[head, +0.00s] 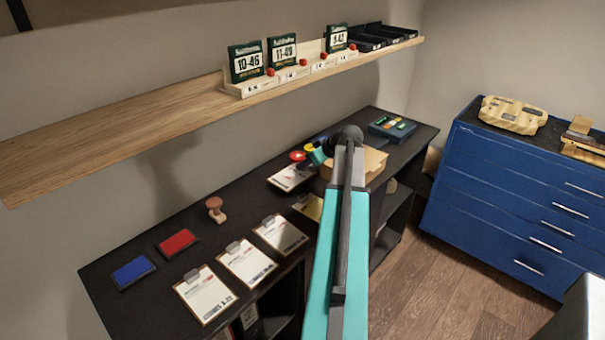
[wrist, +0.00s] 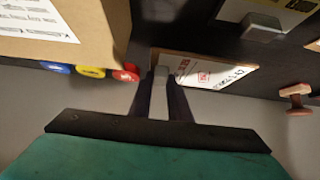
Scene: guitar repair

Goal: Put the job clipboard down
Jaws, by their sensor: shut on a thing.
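The job clipboard (head: 287,178) is a white sheet with red print on a brown board, by the back of the dark bench (head: 190,225). In the wrist view the clipboard (wrist: 212,74) extends right from my fingers, with a red stamp mark on its paper. My gripper (wrist: 162,95) is shut on its clip end. In the head view my gripper (head: 312,161) is partly hidden behind my arm. I cannot tell whether the clipboard touches the bench top.
Three clipboards (head: 245,262) lie along the bench front, near a wooden stamp (head: 215,208) and red (head: 177,242) and blue (head: 133,271) pads. A cardboard box (head: 373,168) stands right of the held clipboard. A shelf (head: 150,137) overhangs the bench. Red, yellow and blue round things (wrist: 90,71) sit close by.

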